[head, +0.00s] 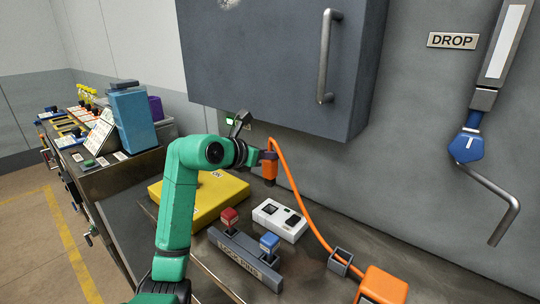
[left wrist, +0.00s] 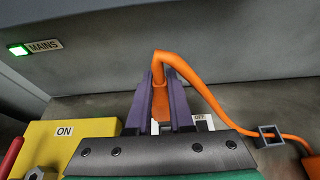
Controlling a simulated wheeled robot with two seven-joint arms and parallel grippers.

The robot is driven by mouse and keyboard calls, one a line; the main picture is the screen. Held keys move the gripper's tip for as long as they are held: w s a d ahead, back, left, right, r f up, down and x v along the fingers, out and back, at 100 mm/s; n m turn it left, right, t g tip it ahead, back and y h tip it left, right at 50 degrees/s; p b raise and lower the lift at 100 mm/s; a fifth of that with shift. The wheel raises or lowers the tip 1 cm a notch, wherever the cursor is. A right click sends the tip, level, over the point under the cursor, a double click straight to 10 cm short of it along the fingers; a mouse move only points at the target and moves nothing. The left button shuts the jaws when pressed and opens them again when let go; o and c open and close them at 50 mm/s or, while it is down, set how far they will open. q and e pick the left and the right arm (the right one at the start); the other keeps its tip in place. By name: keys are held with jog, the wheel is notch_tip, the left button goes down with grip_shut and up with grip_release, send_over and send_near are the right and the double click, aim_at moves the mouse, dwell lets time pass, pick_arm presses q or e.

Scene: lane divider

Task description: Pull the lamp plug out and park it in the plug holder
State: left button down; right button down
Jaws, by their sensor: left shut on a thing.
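The orange lamp plug (head: 270,172) is held between the purple fingers of my left gripper (head: 267,155), which is shut on it. The plug also shows in the left wrist view (left wrist: 161,98). An orange cable (head: 303,199) loops from its top down to an orange box (head: 383,287) at the front right. A white box with two dark openings (head: 280,220) lies in front of the plug in the head view. I cannot tell whether the plug's lower end touches anything. A small grey square frame (head: 340,262) stands by the cable and may be the holder. My right gripper is out of view.
A yellow box (head: 225,192) lies left of the white one. A LOCK PINS rack (head: 246,262) with a red and a blue pin stands in front. A grey wall cabinet (head: 270,60) with a handle overhangs the bench. A green MAINS light (left wrist: 18,49) glows.

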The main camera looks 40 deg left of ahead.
pick_arm(q)
jog(key=shift+r+p, duration=1.45)
jog(key=shift+r, duration=0.55)
